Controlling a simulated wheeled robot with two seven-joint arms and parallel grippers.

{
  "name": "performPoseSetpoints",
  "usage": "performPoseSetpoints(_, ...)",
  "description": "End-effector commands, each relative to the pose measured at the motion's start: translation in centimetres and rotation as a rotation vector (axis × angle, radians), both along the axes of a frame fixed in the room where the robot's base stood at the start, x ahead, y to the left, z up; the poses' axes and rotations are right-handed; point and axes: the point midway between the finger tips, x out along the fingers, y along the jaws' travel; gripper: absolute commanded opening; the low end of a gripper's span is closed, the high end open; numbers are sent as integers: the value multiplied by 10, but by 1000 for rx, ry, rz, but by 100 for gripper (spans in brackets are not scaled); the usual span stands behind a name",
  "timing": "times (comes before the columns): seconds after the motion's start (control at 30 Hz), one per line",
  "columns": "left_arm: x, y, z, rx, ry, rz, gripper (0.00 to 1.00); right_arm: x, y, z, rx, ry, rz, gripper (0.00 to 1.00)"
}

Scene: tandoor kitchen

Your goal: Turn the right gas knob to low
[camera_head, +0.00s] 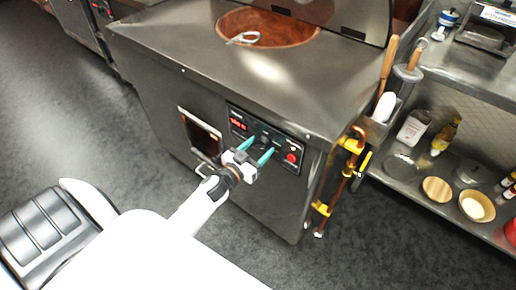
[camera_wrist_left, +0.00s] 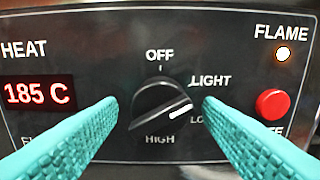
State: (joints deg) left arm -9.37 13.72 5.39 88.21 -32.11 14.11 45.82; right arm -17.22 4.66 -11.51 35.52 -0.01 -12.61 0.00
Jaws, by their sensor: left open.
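A round black knob (camera_wrist_left: 152,104) with a white pointer line sits on the control panel (camera_head: 262,137). In the left wrist view, labels OFF, LIGHT, LO (partly covered) and HIGH surround it. The white line is right of the knob's middle, toward the side with LIGHT and LO. My left gripper (camera_head: 258,149) is open in front of the panel, its teal fingers in the left wrist view (camera_wrist_left: 160,106) on either side of the knob, with gaps visible. Contact is not visible. Only one such knob shows. My right gripper is not in view.
A red display (camera_wrist_left: 38,94) reads 185 C, and a red button (camera_wrist_left: 272,104) sits under a lit FLAME lamp (camera_wrist_left: 283,54). Yellow-handled valves and a copper pipe (camera_head: 335,185) run down the cabinet's right side. A steel shelf (camera_head: 405,172) stands at right.

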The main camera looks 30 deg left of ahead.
Motion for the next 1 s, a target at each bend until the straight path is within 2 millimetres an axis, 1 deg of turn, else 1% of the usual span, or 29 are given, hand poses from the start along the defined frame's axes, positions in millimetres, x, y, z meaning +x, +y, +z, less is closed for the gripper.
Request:
performPoseSetpoints(0.17,0,0,0,0,0,0,60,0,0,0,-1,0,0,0)
performPoseSetpoints(0.2,0,0,0,0,0,0,57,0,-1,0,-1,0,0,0)
performPoseSetpoints(0.27,0,0,0,0,0,0,47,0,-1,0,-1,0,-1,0)
performPoseSetpoints(0.4,0,0,0,0,0,0,24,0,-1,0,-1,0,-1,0)
performPoseSetpoints(0.47,0,0,0,0,0,0,16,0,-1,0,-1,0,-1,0)
performPoseSetpoints(0.77,0,0,0,38,-3,0,16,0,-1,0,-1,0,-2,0)
performPoseSetpoints(1.0,0,1,0,175,-14,1,16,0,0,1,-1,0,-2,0)
